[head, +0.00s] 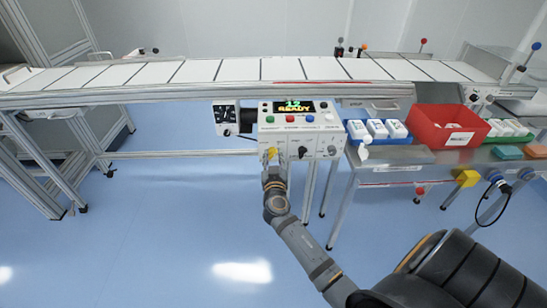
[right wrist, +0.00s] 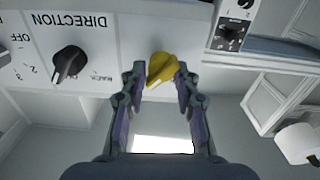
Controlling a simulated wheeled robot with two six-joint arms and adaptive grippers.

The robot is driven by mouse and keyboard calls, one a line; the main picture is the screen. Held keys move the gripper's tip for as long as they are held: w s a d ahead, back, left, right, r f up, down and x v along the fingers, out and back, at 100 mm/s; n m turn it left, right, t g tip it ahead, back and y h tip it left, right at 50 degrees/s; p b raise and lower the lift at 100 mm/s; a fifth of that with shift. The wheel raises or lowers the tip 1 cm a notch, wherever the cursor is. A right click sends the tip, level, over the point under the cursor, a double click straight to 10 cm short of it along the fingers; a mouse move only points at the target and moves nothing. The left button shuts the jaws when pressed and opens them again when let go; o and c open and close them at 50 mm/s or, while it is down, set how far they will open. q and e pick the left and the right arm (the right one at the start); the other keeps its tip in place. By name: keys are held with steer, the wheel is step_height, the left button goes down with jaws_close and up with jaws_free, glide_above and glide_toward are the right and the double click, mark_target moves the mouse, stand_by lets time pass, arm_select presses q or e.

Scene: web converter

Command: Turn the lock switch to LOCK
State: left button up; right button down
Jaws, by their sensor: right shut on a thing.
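The control panel (head: 310,137) hangs at the front of the conveyor in the head view. A yellow rotary switch (right wrist: 162,68), which I take as the lock switch, sticks out of its lower edge; it also shows in the head view (head: 271,152). Its white pointer mark slants, and its own lettering is not readable. My right gripper (right wrist: 160,80) is shut on this switch, one finger on each side; in the head view the gripper (head: 272,168) reaches up from below. My left gripper is not in view.
A black DIRECTION knob (right wrist: 70,64) sits beside the yellow switch. The panel display (head: 293,106) reads 12 READY, above several coloured buttons. A red bin (head: 440,126) and blue trays (head: 380,139) stand on the right table. The floor below is clear.

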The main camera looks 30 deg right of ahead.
steer(key=n+b, duration=0.1)
steer(key=n, duration=0.3)
steer(key=shift+a+f, duration=0.1)
steer(key=n, duration=0.2)
steer(key=shift+n, duration=0.4)
steer(key=n, duration=0.2)
steer(key=shift+w+a+n, duration=0.1)
steer(key=shift+n, duration=0.2)
steer(key=n, duration=0.2)
steer(key=shift+n, duration=1.2)
steer(key=shift+f+n+p, duration=0.1)
steer(key=shift+n+p, duration=0.4)
steer(key=shift+n, duration=1.3)
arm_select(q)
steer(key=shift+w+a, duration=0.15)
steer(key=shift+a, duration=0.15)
arm_select(e)
steer(key=shift+f, duration=0.1)
